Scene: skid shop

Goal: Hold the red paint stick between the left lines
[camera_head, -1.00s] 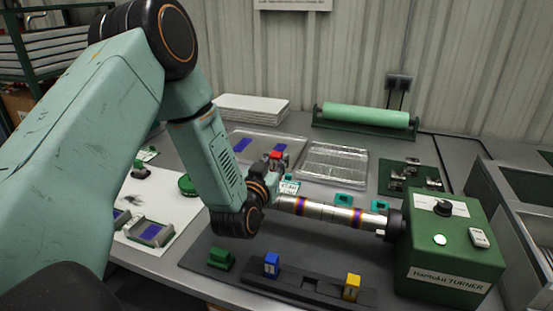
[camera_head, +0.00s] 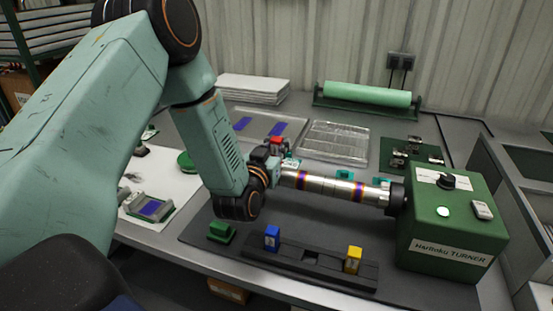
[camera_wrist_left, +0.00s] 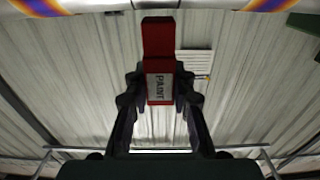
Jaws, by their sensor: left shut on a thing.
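My left gripper (camera_wrist_left: 158,95) is shut on the red paint stick (camera_wrist_left: 158,40), whose white label reads PAINT. In the head view the stick's red part (camera_head: 277,143) shows just behind the left end of the banded metal bar (camera_head: 330,187). The bar runs left from the green turner (camera_head: 455,225) and carries purple-orange bands. I cannot make out the left lines or whether the stick touches the bar. My right gripper is not in view.
A black rack with a blue block (camera_head: 272,238) and a yellow block (camera_head: 352,260) lies in front of the bar. A green block (camera_head: 221,232) sits to its left. A clear tray (camera_head: 335,143) and a green roller (camera_head: 367,95) are behind.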

